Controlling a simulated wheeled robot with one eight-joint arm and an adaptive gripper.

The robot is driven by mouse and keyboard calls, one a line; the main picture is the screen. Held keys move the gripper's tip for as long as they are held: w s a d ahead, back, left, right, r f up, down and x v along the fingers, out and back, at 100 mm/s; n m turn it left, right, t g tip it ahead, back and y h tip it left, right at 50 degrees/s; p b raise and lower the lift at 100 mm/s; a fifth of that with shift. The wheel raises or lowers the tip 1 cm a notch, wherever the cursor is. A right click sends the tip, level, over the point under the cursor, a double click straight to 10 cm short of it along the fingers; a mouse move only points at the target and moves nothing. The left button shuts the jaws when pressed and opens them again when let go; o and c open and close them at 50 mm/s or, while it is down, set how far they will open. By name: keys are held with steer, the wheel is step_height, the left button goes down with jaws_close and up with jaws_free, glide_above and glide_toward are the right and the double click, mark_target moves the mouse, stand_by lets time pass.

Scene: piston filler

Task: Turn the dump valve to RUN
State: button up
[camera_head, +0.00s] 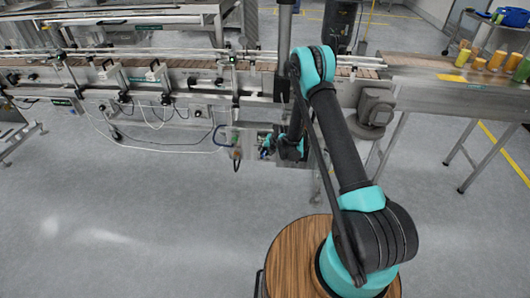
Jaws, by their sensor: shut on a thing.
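My arm reaches from the wooden-topped base up and over to the front of the conveyor machine (205,75). My gripper (265,148) is low at the machine's front, beside a grey box (240,138) with a blue cable or hose. The gripper is small and dark in this view. It is shut on a small part there, which appears to be the dump valve's handle. The valve itself is mostly hidden by the gripper and wrist, and its position marking cannot be read.
A motor (376,104) sticks out below the belt, right of my arm. A steel table (440,92) at the right carries orange, yellow and green containers (495,60). Loose cables hang along the machine's front at the left. The floor before the machine is clear.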

stand_by(0.3)
steer(key=o, duration=1.2)
steer(key=shift+c, duration=0.2)
steer(key=shift+r, duration=0.1)
steer(key=v, duration=1.1)
steer(key=shift+s+d+r, duration=0.15)
steer(key=shift+d+r, duration=0.15)
